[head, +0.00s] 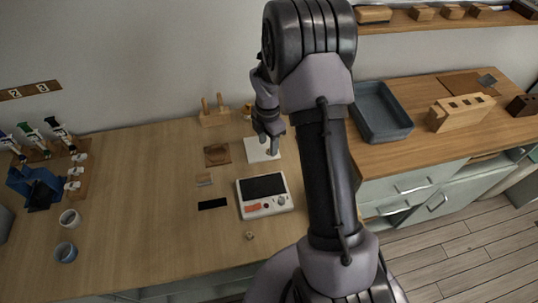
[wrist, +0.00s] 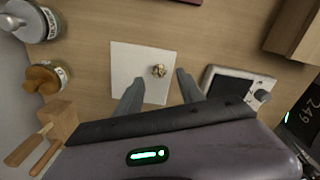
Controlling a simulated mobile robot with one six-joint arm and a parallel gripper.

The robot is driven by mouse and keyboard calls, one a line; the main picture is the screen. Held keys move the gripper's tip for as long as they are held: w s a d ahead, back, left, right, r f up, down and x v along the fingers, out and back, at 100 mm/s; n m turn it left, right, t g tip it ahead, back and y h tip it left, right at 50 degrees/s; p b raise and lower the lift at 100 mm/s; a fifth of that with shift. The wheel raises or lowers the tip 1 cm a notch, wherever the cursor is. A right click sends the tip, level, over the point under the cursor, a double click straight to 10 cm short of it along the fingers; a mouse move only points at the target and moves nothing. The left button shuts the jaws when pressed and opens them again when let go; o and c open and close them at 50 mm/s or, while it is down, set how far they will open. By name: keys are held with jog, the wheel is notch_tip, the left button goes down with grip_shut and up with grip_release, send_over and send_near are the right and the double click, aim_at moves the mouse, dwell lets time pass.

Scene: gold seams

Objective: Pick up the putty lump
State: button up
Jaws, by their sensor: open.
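A small brownish-gold lump (wrist: 158,71), which looks like the putty lump, lies on a white square sheet (wrist: 125,60) in the wrist view. My gripper (wrist: 160,92) is open and empty. Its two fingers point down toward the sheet, with the lump just beyond the gap between their tips, and I see no contact. In the head view my gripper (head: 268,142) hangs over the white sheet (head: 256,155), and I cannot make out the lump clearly there.
A white device with a dark screen (head: 265,195) stands close to the sheet. Jars (wrist: 45,24) and a wooden block with pegs (wrist: 55,125) stand near the wall. A small round thing (head: 249,235) lies near the front edge. A grey tray (head: 382,112) is at right.

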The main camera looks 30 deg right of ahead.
aim_at(268, 150)
notch_tip(268, 150, down, 3)
jog(key=shift+r, duration=0.25)
jog(key=shift+c, duration=0.7)
grip_shut()
notch_tip(268, 150, up, 10)
jog(key=p, duration=0.4)
jog(key=s+a+m, duration=0.3)
jog(key=a+m, duration=0.4)
jog(key=m, duration=0.2)
jog(key=s+a+m+b, duration=0.1)
jog(key=s+a+m, duration=0.2)
jog(key=a+m, duration=0.4)
jog(key=shift+s+r+m, duration=0.3)
jog(key=shift+s+m, duration=0.1)
jog(key=shift+m, duration=1.2)
